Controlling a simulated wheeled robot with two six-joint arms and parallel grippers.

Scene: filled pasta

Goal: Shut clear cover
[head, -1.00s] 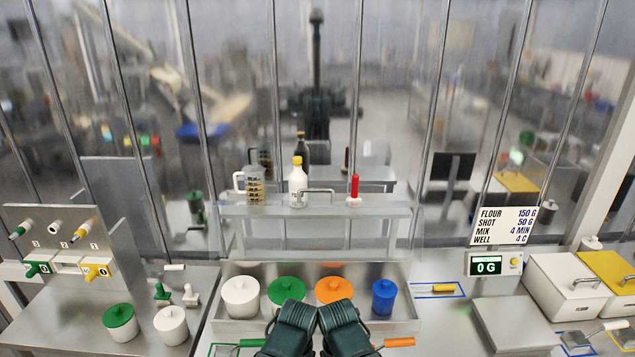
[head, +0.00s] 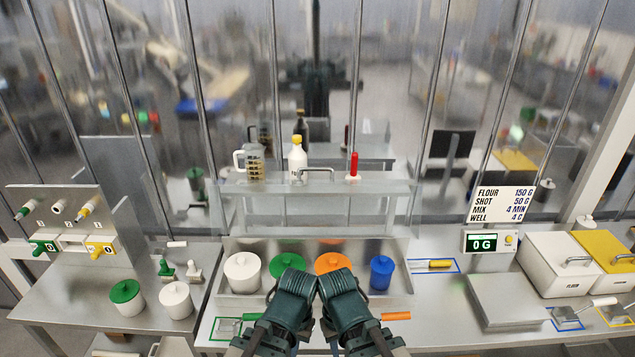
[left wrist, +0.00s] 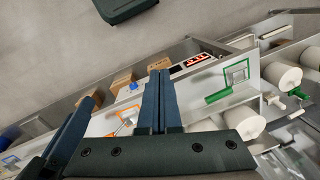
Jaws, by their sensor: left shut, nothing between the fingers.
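I cannot make out a clear cover for certain. A bent metal handle (head: 317,170) stands at the middle of the rear shelf (head: 390,187); whether a transparent panel belongs to it, I cannot tell. In the left wrist view my left gripper (left wrist: 158,78) has its dark fingers together, with nothing between them, above the counter area. Another dark bar shows at the lower left there, and I cannot tell what it is. In the head view only dark arm parts of mine show at bottom centre; no fingertips of either gripper are visible.
A metal tray (head: 240,301) holds white, green, orange and blue lidded jars. A jug (head: 252,165), a white bottle (head: 298,160) and a red-handled item (head: 354,166) stand on the shelf. White and yellow bins (head: 550,266) are at right. Two jars stand at left.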

